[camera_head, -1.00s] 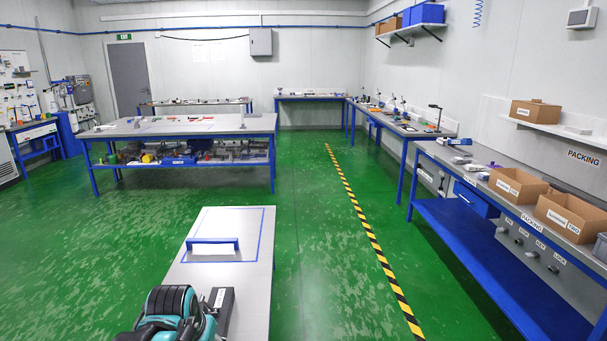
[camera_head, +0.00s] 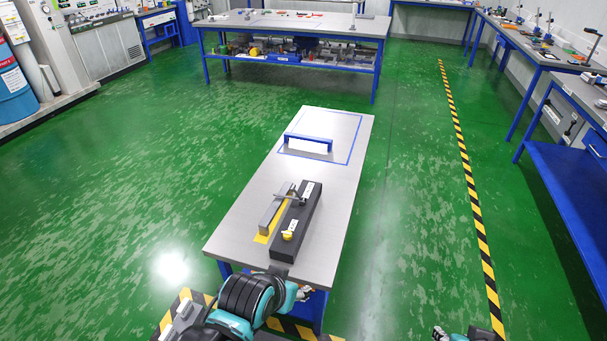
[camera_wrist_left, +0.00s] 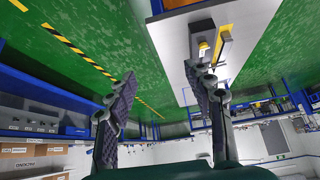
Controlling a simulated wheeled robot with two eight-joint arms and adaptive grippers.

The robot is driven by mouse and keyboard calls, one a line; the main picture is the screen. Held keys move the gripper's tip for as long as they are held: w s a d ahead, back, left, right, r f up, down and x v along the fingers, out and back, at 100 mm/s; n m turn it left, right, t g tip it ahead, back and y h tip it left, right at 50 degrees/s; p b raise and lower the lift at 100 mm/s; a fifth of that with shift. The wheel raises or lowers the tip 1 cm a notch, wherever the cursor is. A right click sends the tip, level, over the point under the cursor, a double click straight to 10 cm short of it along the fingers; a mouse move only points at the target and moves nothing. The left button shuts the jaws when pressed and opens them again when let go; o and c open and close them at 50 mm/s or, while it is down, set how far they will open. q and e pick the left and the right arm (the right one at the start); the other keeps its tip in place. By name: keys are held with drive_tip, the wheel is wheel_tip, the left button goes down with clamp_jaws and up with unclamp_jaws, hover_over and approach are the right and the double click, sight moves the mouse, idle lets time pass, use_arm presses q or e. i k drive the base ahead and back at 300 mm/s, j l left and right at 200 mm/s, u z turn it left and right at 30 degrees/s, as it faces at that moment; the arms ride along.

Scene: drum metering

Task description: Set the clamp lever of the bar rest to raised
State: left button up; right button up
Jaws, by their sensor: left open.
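The bar rest is a dark block (camera_head: 297,222) on the small table, with a yellow knob (camera_head: 288,235) near its front end. A grey lever-like part (camera_head: 288,191) lies across its far end; I cannot tell its exact setting. A grey bar (camera_head: 272,214) lies beside the block, over a yellow patch.
A workbench (camera_head: 290,24) stands behind, and benches line the right. Green floor is free on both sides. Part of my right arm shows at the bottom right.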

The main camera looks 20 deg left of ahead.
sight(293, 188)
drive_tip(key=i+l, duration=0.1)
drive_tip(key=l, duration=0.2)
drive_tip(key=i+l+u, duration=0.15)
drive_tip(key=l, duration=0.15)
drive_tip(key=i+l, duration=0.1)
drive_tip(key=l, duration=0.2)
drive_tip(key=i+l+u, duration=0.15)
drive_tip(key=l, duration=0.2)
drive_tip(key=i+l+u, duration=0.1)
drive_tip(key=i, duration=0.3)
drive_tip(key=i+l+u, duration=0.15)
drive_tip(key=i, duration=0.25)
drive_tip(key=i+l+u, duration=0.1)
drive_tip(key=i, duration=0.3)
